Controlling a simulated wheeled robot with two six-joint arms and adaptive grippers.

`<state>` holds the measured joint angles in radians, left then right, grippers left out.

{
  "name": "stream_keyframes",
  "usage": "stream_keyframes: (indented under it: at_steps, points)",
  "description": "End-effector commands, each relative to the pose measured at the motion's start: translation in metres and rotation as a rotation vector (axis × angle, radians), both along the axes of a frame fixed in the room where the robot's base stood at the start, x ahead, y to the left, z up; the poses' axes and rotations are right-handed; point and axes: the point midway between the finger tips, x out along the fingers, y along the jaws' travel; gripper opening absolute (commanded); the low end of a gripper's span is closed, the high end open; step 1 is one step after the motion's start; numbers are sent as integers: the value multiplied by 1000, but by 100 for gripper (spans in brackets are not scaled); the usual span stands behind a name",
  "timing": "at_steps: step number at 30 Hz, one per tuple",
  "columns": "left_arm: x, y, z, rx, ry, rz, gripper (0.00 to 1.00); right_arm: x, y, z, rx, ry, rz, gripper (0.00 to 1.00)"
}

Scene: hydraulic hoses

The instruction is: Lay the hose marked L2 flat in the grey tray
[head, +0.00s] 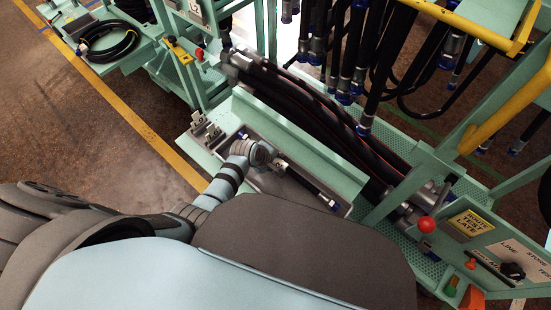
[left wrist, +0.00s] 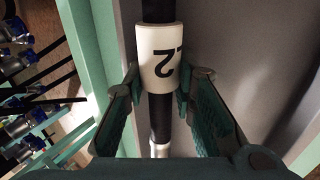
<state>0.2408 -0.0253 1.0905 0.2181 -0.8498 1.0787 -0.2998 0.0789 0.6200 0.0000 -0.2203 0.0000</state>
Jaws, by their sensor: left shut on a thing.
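The hose marked L2 (head: 305,182) is short and black with metal end fittings and blue ends. In the left wrist view its white sleeve (left wrist: 158,58) reads "2" with part of a letter. My left gripper (head: 274,163) is shut on the hose, and its fingers (left wrist: 160,105) stand on both sides of it just beside the sleeve. The grey tray (head: 264,184) has pale green edges and lies under the hose; its grey floor (left wrist: 225,45) shows beside the hose. The hose lies lengthwise within the tray outline; I cannot tell whether it touches the floor.
Thick black hoses (head: 305,105) lie just behind the tray. More hoses hang from a rack (head: 350,50) above them. Metal clamp blocks (head: 205,130) stand at the tray's left end. A panel with a red knob (head: 427,224) is at right. A coiled hose (head: 108,42) lies far left.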

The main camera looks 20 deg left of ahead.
Motion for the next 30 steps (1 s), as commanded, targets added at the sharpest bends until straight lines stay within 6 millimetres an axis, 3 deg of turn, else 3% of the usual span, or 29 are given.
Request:
stream_keyframes:
  at_steps: [8, 9, 13, 24, 30]
  points:
    - [1, 0, 0, -1, -2, 0, 0, 0, -1, 0, -1, 0, 0, 46]
    - [1, 0, 0, -1, -2, 0, 26, 0, -1, 0, -1, 0, 0, 46]
    - [1, 0, 0, -1, -2, 0, 46, 0, -1, 0, -2, 0, 1, 46]
    - [-1, 1, 1, 0, 0, 0, 48, 0, -3, 0, -4, -1, 1, 46]
    - [-15, 7, 29, 0, -5, 0, 48, 0, -2, 0, -2, 0, 1, 46]
